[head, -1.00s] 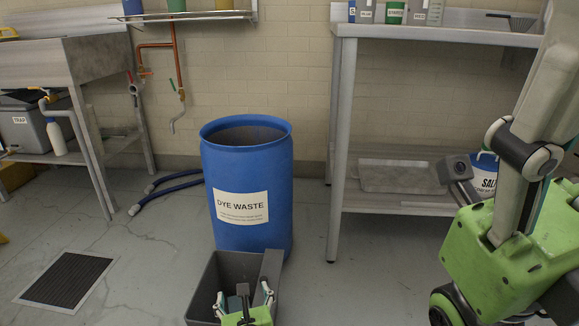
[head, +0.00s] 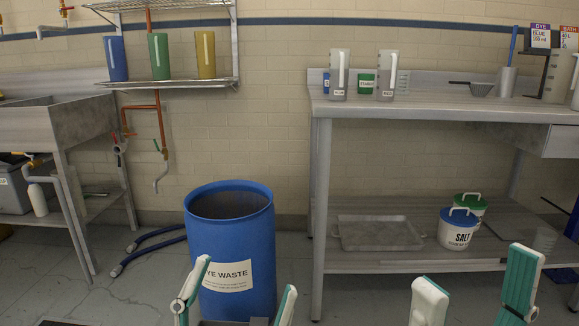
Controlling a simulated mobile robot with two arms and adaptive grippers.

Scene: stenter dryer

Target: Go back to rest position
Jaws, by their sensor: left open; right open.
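My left gripper (head: 237,292) is at the bottom of the head view, in front of the blue dye waste barrel (head: 278,262). Its two fingers stand upright and wide apart, with nothing between them. My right gripper (head: 475,287) is at the bottom right, in front of the steel bench's lower shelf. Its fingers are also spread, with nothing between them. The lower parts of both grippers are cut off by the frame's bottom edge.
A steel bench (head: 420,108) with measuring jugs (head: 338,75) stands at right; its lower shelf holds a tray (head: 378,233) and a salt tub (head: 457,230). A sink (head: 50,125) is at left. A wall rack (head: 190,84) holds coloured jugs. A grey bin edge (head: 230,322) shows below the barrel.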

